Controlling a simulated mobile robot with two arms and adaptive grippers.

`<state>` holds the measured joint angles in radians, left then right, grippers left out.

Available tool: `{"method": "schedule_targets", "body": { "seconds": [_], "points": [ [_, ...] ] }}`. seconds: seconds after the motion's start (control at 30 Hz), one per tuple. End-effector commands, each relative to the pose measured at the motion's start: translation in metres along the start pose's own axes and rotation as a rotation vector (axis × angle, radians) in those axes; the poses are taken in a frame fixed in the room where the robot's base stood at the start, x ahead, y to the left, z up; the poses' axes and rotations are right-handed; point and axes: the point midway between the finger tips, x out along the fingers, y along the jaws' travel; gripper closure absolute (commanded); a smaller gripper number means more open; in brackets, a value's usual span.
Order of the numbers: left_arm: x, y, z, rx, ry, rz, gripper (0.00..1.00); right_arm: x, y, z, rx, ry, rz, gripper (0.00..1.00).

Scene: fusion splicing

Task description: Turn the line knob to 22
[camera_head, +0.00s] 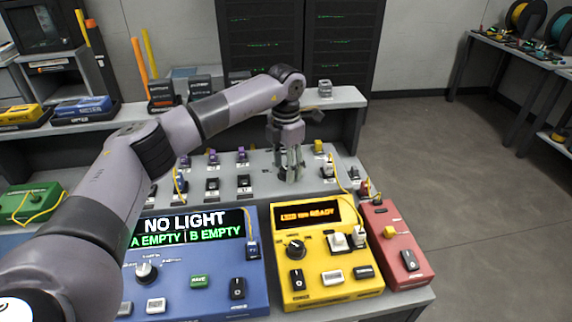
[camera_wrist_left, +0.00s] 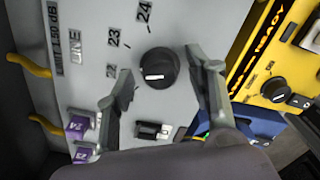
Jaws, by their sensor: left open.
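The line knob (camera_wrist_left: 158,65) is a round black knob with a white mark, on a grey sloped panel (camera_wrist_left: 200,20). In the left wrist view the labels 22, 23 and 24 curve around it beside the word LINE. The white mark lies on its lower part; I cannot tell which number it points to. My left gripper (camera_head: 291,172) is open over the panel in the head view. Its fingers (camera_wrist_left: 162,68) stand on both sides of the knob, with gaps visible. In the head view the gripper largely hides the knob. My right gripper is in neither view.
In front of the panel stand a blue device (camera_head: 190,262) reading NO LIGHT, a yellow device (camera_head: 325,292) and a red device (camera_head: 395,240). Purple connectors (camera_wrist_left: 80,125) and a small black switch (camera_wrist_left: 150,130) sit near the left gripper. Yellow cables (camera_head: 340,180) cross nearby.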

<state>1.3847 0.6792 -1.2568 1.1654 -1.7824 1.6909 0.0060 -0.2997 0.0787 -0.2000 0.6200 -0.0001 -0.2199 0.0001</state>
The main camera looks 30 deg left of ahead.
Motion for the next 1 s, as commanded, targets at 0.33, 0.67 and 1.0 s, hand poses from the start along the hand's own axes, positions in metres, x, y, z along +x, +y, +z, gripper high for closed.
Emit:
{"method": "schedule_targets", "body": {
  "seconds": [0.33,0.67,1.0],
  "points": [
    [-0.026,0.000,0.001,0.000,-0.004,0.001,0.51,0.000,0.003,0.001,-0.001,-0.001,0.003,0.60],
    [-0.094,0.000,0.001,0.001,-0.003,0.000,0.51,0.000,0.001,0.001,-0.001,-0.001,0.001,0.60],
    [-0.120,0.000,0.000,0.001,0.001,0.000,0.51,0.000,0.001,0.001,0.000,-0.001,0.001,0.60]
  ]
}}
